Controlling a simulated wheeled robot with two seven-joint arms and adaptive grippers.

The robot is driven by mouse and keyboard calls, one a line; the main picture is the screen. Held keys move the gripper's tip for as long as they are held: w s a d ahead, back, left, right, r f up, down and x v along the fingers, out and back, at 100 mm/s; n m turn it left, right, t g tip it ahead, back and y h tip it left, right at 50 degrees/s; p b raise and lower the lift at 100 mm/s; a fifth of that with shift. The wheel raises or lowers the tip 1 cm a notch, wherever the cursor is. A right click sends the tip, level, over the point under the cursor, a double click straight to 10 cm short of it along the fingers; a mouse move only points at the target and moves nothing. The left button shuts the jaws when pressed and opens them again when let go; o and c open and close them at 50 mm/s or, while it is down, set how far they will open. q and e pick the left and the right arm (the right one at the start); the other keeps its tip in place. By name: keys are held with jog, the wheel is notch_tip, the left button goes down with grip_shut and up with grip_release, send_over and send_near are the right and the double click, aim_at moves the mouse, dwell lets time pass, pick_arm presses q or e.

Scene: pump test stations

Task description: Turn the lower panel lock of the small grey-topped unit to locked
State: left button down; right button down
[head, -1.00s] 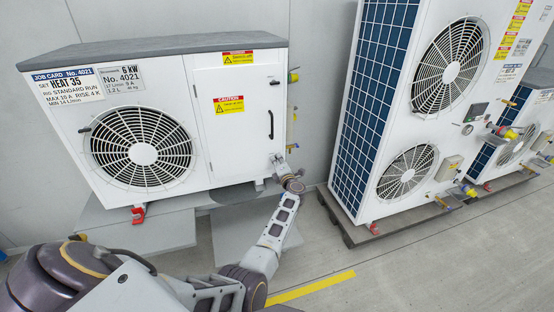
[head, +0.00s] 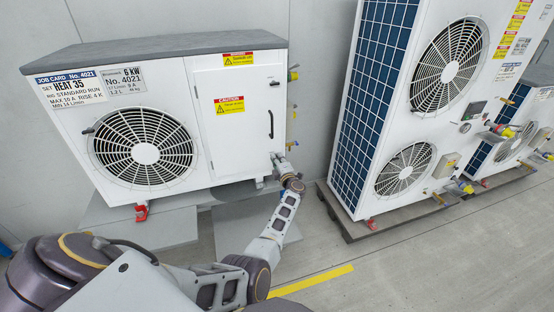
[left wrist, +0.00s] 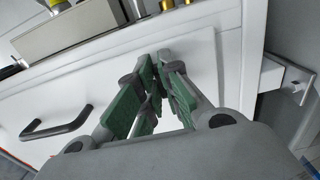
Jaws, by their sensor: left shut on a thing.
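The small grey-topped unit (head: 192,130) stands at the left in the head view, with a white front panel (head: 205,100) beside its fan. My left gripper (head: 277,158) is at the lower right corner of that panel. In the left wrist view the green-padded fingers (left wrist: 158,84) come together against the white panel (left wrist: 203,65). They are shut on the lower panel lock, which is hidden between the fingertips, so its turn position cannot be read. The black panel handle (left wrist: 57,122) is apart from the fingers; it also shows in the head view (head: 271,124). My right gripper is not in view.
A tall white unit (head: 384,185) with two fans stands on a dark pallet to the right, with free floor between. Another unit (head: 515,125) is further right. A yellow floor stripe (head: 312,281) runs in front. Brass fittings (left wrist: 175,4) show in the wrist view.

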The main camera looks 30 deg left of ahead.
pick_arm(q)
jog(key=shift+d, duration=0.1)
jog(key=c, duration=1.6)
grip_release()
jog(key=shift+w, duration=0.1)
